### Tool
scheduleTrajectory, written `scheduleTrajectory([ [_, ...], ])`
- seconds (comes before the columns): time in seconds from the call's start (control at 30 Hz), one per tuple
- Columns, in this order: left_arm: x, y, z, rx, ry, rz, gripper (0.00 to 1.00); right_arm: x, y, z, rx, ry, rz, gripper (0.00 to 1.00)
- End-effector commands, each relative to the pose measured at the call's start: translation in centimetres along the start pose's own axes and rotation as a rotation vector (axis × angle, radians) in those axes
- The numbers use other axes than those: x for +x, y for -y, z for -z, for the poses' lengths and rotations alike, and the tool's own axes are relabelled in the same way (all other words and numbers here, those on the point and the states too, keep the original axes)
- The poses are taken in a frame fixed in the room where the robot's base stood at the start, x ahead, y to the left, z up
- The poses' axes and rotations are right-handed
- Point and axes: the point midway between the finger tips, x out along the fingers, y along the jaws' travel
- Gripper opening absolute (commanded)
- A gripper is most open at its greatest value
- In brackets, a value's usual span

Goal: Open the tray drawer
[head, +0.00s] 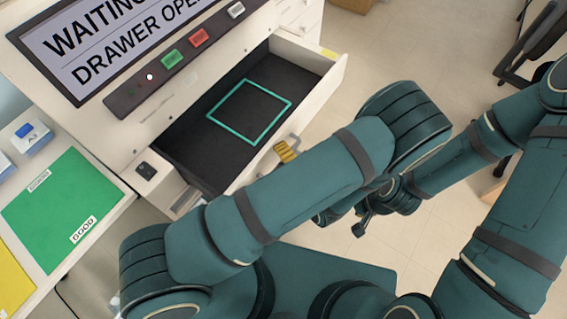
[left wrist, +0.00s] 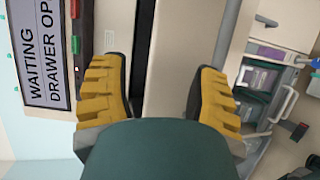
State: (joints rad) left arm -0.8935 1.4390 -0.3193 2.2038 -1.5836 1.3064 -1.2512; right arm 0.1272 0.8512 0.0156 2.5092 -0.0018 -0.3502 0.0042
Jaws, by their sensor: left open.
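The tray drawer (head: 335,78) is pulled out from the white machine in the head view. Its dark floor (head: 205,150) shows, with an empty teal square outline on it. My left gripper (head: 287,150) is at the drawer's front edge, mostly hidden by my forearm; a yellow finger pad shows. In the left wrist view, the two yellow pads of this gripper (left wrist: 160,98) are apart, with a pale panel behind the gap. Contact with the drawer handle is hidden. My right gripper (head: 375,205) is dark and small, clear of the drawer; its jaws are unclear.
The machine's screen (head: 110,40) reads "WAITING" and "DRAWER OPE…", above green (head: 172,60) and red (head: 199,38) buttons. A green mat (head: 65,205) lies on the left counter. Open floor (head: 400,50) lies beyond the drawer, with a chair at the upper right.

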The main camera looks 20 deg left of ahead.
Motion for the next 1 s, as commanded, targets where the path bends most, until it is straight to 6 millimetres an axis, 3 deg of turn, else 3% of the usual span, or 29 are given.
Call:
scheduleTrajectory([
  [0.1,-0.3,-1.9,-0.1,-0.002,-0.001,0.002,0.43,0.0,0.0,0.0,0.0,0.0,0.0,0.47],
  [0.3,-0.6,-3.4,-0.3,0.0,0.0,0.003,0.43,0.0,0.0,0.0,0.0,0.0,0.0,0.47],
  [1.0,-0.7,-3.5,-0.3,0.002,0.0,0.005,0.43,0.0,0.0,0.0,0.0,0.0,0.0,0.47],
])
